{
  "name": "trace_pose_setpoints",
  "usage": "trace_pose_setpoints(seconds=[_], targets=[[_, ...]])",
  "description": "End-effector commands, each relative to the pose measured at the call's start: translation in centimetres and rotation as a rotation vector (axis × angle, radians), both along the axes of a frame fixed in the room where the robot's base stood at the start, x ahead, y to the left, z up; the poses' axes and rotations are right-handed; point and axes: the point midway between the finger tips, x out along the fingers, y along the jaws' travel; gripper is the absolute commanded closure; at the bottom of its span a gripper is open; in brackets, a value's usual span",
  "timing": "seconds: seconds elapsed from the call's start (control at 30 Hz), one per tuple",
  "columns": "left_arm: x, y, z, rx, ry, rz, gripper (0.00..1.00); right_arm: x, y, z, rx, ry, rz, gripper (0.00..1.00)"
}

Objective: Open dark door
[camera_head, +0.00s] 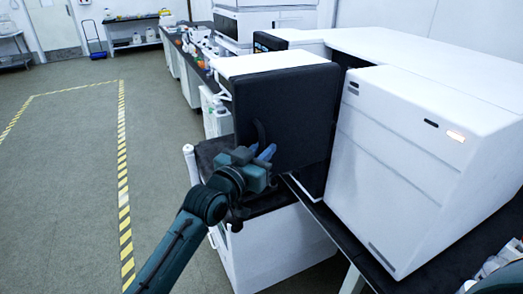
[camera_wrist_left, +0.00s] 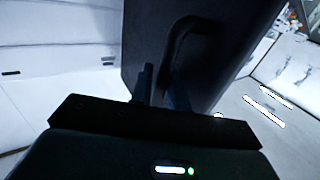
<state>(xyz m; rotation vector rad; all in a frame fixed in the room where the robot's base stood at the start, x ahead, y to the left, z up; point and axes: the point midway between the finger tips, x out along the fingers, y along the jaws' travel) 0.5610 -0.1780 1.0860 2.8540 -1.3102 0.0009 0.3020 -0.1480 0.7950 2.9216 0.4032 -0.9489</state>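The dark door (camera_head: 290,105) is a large black panel on the front of a white-topped instrument in the middle of the head view. It bears a curved black vertical handle (camera_head: 259,131) near its left edge. In the left wrist view the door (camera_wrist_left: 232,50) fills the upper middle, with its handle (camera_wrist_left: 181,38) just beyond my fingers. My left gripper (camera_head: 259,153) is at the lower part of the handle, its two fingers apart. Whether the fingers touch the handle is hard to tell. My right gripper is out of view.
A large white instrument (camera_head: 415,130) stands close to the right of the door. A dark bench top (camera_head: 440,262) runs beneath it, with a white cabinet (camera_head: 275,250) under the door. Open floor (camera_head: 70,190) with yellow-black tape lies to the left.

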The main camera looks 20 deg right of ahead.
Motion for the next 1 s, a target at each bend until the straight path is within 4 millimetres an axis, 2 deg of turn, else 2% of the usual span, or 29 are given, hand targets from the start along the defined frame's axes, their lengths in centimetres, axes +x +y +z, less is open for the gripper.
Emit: trace_pose_setpoints(seconds=[0.27, 0.7, 1.0], targets=[[-0.8, 1.1, -0.1, -0.001, 0.002, 0.002, 0.83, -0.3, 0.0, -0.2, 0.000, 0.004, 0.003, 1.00], [-6.4, 7.5, -0.2, 0.001, -0.001, 0.001, 0.83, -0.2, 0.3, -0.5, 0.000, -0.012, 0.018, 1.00], [-8.5, 9.8, -0.1, 0.001, 0.001, 0.000, 0.83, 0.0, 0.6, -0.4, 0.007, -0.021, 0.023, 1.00]])
